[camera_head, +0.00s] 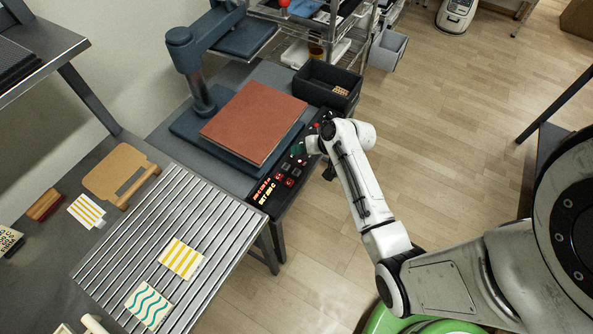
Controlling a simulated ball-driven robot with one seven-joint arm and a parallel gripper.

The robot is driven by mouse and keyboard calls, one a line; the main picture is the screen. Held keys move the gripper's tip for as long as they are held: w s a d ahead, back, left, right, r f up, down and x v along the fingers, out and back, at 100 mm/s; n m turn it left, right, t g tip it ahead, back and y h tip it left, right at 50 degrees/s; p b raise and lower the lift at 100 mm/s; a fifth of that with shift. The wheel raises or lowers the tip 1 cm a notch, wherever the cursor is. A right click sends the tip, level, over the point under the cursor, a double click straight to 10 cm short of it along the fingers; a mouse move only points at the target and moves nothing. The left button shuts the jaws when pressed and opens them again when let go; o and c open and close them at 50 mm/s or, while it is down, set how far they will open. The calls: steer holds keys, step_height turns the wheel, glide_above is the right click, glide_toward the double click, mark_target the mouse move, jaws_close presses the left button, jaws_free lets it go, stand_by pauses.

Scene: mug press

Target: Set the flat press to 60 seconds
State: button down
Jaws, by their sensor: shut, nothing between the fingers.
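The flat press (193,118) is blue-grey, with a flat reddish-brown pad (253,118) on its lower plate and its arm swung out at the back left. Its dark control panel (279,190) runs along the front right edge. Lit red displays (264,190) show at the panel's near end; the digits are too small to read surely. Several small buttons (290,181) sit beside them. My gripper (303,151) is shut and empty, over the middle of the panel. Whether it touches the panel cannot be told. My wrist hides part of the panel's far half.
A dark bin (326,86) stands behind the panel. A slatted metal table (130,240) at the lower left holds a yellow-striped tile (181,259) and a teal-wave tile (148,305). A wire shelf (345,50) stands at the back. The wooden floor right of the press is clear.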

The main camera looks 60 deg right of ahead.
steer(key=b, duration=0.7)
glide_above(299, 172)
step_height(299, 172, down, 7)
steer(key=shift+f+b, duration=0.35)
steer(key=shift+f, duration=0.55)
steer(key=shift+f, duration=0.1)
stand_by(1.0)
steer(key=shift+f, duration=0.3)
steer(key=shift+f+b, duration=0.45)
steer(key=shift+b, duration=0.1)
stand_by(0.8)
steer(key=shift+r, duration=0.1)
steer(key=shift+r+p, duration=0.75)
steer(key=shift+p, duration=0.05)
